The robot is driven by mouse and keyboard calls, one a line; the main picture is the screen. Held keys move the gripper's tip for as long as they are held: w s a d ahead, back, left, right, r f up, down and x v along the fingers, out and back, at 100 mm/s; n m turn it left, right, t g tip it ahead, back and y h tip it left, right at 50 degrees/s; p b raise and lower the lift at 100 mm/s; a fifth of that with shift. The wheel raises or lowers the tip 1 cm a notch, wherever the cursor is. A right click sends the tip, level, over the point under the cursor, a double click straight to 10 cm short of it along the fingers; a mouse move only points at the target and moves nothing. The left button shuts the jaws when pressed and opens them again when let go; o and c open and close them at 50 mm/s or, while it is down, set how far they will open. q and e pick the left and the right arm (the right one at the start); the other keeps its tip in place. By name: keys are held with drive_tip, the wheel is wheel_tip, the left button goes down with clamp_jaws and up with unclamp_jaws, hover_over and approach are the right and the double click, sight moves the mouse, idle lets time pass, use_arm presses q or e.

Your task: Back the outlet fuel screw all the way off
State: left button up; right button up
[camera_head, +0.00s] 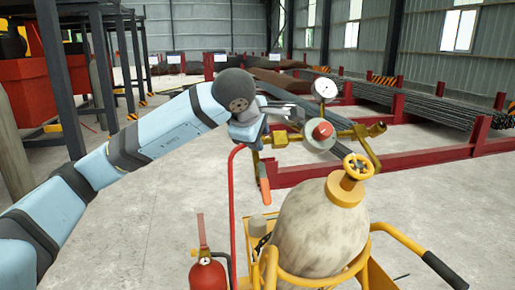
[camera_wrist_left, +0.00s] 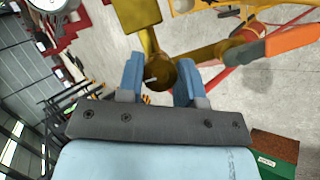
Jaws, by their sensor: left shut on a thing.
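A brass regulator (camera_head: 358,133) with a white round gauge (camera_head: 326,88) and a red knob (camera_head: 322,131) stands above the gas cylinder (camera_head: 322,228). My left gripper (camera_head: 262,128) is at the left end of the brass work. In the left wrist view, the blue fingers of my left gripper (camera_wrist_left: 158,82) sit on both sides of a round brass end, which appears to be the outlet fuel screw (camera_wrist_left: 159,74). They are shut on it. In the head view the screw is mostly hidden by the gripper. My right gripper is in neither view.
An orange handle (camera_head: 265,186) hangs just below the gripper; it also shows in the left wrist view (camera_wrist_left: 288,38). A red extinguisher (camera_head: 207,272) stands in front. Red racks with rebar (camera_head: 440,112) lie behind. Floor at left is clear.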

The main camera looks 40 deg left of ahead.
use_arm(q)
drive_tip(key=shift+n, duration=0.3)
drive_tip(key=o, duration=0.9)
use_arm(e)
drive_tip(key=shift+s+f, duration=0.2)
use_arm(q)
drive_tip(key=shift+s+r, duration=0.1)
drive_tip(key=shift+r, duration=0.05)
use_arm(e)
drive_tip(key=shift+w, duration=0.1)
use_arm(q)
drive_tip(key=shift+s+r, duration=0.2)
drive_tip(key=shift+r, duration=0.05)
drive_tip(key=v, duration=1.3)
drive_tip(key=shift+f, duration=0.15)
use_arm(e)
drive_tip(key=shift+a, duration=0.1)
